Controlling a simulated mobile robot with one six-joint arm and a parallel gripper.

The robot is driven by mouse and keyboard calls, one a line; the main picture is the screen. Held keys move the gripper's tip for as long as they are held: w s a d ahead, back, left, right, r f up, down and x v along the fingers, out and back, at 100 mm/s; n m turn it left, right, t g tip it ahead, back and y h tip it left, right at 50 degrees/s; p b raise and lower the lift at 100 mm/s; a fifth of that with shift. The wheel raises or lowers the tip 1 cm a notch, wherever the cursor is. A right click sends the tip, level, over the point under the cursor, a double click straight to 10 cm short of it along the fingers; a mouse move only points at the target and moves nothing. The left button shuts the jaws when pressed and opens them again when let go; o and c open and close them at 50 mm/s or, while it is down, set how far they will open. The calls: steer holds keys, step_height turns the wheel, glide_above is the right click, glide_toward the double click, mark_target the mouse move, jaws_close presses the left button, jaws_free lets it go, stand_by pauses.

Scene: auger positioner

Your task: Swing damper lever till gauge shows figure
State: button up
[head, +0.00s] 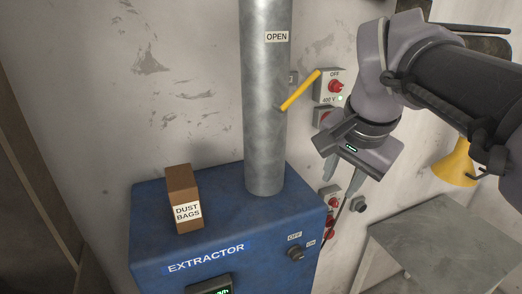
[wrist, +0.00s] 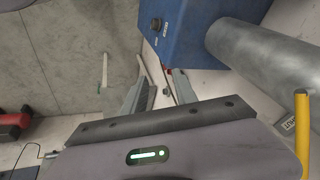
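The yellow damper lever (head: 300,91) sticks out from the right side of a grey metal pipe (head: 262,130), tilted up to the right. A label reading OPEN is above it. The lever also shows at the right edge of the wrist view (wrist: 302,130), beside a partly hidden label on the pipe (wrist: 265,55). A dark display with green digits (head: 212,287), perhaps the gauge, is cut off by the bottom edge; I cannot read its figure. My gripper (head: 339,188) is right of the pipe and below the lever, apart from it. Its fingers are spread and empty, pointing down.
The blue extractor box (head: 165,247) carries a DUST BAGS carton (head: 182,200) and a knob (head: 295,253). Switch boxes (head: 331,87) are on the wall behind my arm. A grey table (head: 450,235) and a yellow lamp-like shade (head: 455,167) are at right. The wall left of the pipe is clear.

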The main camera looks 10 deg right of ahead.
steer(key=s+a+f+n+b, duration=0.1)
steer(key=s+f+b, duration=0.3)
steer(key=f+b, duration=0.4)
steer(key=shift+a+f+n+y, duration=0.3)
steer(key=shift+a+f, duration=0.2)
steer(key=shift+f, duration=2.25)
steer(key=s+a+f+n+b, duration=0.1)
steer(key=s+a+f+b, duration=0.1)
steer(key=f+b, duration=0.6)
steer(key=s+a+f+n+y+b, duration=0.1)
steer(key=s+a+f+b, duration=0.2)
steer(key=f, duration=1.1)
steer(key=s+a+f+n+t+y+b, duration=0.1)
steer(key=s+f+b, duration=0.4)
steer(key=f+b, duration=0.6)
steer(key=shift+s+a+f+n+b, duration=0.15)
steer(key=shift+a+f+n+b, duration=0.1)
steer(key=shift+a+n+b, duration=0.55)
steer(key=shift+d, duration=0.15)
steer(key=shift+o, duration=0.3)
